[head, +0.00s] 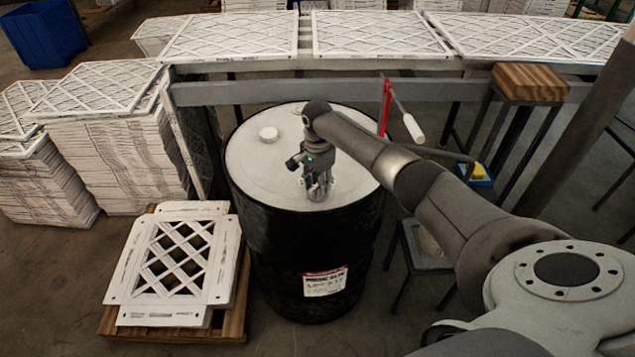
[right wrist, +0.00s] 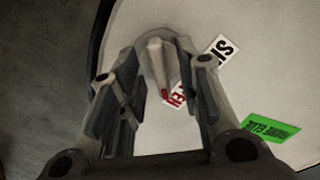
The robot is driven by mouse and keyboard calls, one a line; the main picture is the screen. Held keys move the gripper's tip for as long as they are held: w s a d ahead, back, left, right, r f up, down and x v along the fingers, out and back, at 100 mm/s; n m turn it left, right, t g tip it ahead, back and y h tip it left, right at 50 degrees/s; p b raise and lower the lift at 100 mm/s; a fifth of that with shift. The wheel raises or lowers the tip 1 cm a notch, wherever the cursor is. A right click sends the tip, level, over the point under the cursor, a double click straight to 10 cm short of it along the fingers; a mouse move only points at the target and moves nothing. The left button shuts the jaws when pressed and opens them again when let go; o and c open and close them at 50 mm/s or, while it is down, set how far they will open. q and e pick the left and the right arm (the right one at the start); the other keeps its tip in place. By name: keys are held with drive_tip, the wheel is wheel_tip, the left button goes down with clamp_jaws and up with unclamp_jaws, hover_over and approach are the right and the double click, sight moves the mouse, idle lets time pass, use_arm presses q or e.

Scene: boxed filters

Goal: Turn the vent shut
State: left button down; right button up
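A black drum (head: 268,240) with a pale lid (head: 250,165) stands upright in the middle of the head view. The vent (right wrist: 156,62), a small grey round fitting with a raised ridge, sits on the lid near the rim in the right wrist view. In the head view my right gripper hides it. My right gripper (head: 318,193) points down at the lid. In the right wrist view its fingers (right wrist: 160,85) are spread on both sides of the vent, apart from the ridge. My left gripper is not in view.
A white cap (head: 268,133) is on the lid's far left. A pallet with filters (head: 170,260) is left; stacked filters (head: 115,150) and a bench (head: 330,92) lie beyond. A green label (right wrist: 270,128) lies on the lid.

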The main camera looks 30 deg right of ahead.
clamp_jaws()
drive_tip(key=shift+n, duration=0.3)
drive_tip(key=n+p, duration=0.2)
drive_tip(key=shift+r+n, duration=0.15)
drive_tip(key=shift+n, duration=0.25)
drive_tip(key=n+p, duration=0.1)
drive_tip(key=n, duration=0.2)
drive_tip(key=shift+n, duration=0.3)
drive_tip(key=n, duration=0.5)
drive_tip(key=shift+p, duration=0.4)
drive_tip(key=n, duration=0.6)
drive_tip(key=shift+w, duration=0.1)
